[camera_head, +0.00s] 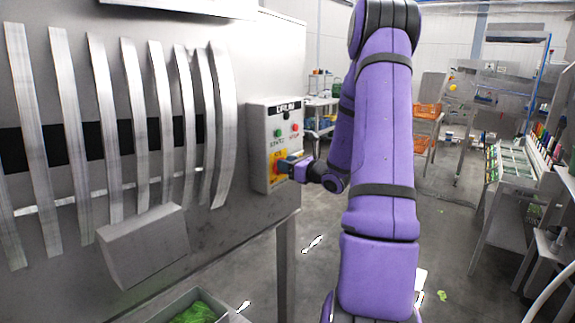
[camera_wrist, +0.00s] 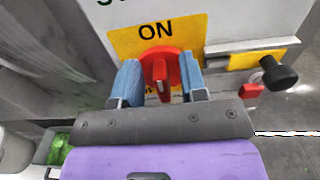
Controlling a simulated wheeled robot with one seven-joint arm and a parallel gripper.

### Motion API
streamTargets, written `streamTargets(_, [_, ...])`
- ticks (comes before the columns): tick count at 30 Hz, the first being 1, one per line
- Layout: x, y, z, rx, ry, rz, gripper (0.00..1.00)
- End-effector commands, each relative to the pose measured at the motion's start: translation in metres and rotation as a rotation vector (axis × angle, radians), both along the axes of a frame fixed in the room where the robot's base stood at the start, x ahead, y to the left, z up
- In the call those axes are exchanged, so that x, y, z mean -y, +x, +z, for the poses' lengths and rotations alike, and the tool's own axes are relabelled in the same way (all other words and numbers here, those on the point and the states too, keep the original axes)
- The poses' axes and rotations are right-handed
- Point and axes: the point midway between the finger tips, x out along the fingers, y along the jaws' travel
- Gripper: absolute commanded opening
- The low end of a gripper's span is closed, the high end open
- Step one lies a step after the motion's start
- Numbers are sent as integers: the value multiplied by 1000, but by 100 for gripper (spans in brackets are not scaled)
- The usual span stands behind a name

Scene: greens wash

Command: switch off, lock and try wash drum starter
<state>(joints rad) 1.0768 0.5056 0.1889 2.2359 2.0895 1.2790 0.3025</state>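The grey starter box (camera_head: 262,150) marked DRUM is fixed to the side of the steel machine, with small green and red buttons (camera_head: 294,130) on its face. In the wrist view its red rotary handle (camera_wrist: 160,76) stands upright on a yellow plate, pointing to the word ON. My gripper (camera_wrist: 161,88) is open, its blue fingers on either side of the handle with a gap at each side. In the head view my gripper (camera_head: 290,164) covers the lower part of the box. A red padlock (camera_wrist: 250,91) shows right of the handle, beside a yellow strip and a black knob (camera_wrist: 281,73).
Curved metal strips (camera_head: 160,110) hang on the machine at left. A bin of greens (camera_head: 195,312) stands below, with a steel post (camera_head: 286,255) close by. Open floor lies behind my arm. Orange crates (camera_head: 427,112) and a bench (camera_head: 515,165) are at right.

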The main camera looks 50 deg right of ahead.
Motion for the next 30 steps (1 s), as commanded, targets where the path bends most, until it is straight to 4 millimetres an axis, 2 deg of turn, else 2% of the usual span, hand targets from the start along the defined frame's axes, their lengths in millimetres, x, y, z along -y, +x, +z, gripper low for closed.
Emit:
streamTargets(6, [0, 0, 0, 0, 0, 0, 37])
streamTargets(11, [0, 0, 0, 0, 0, 1, 0])
streamTargets(22, [-1, 0, 0, 2, -32, 1, 0])
streamTargets(30, [-5, 0, 0, 14, -183, 3, 0])
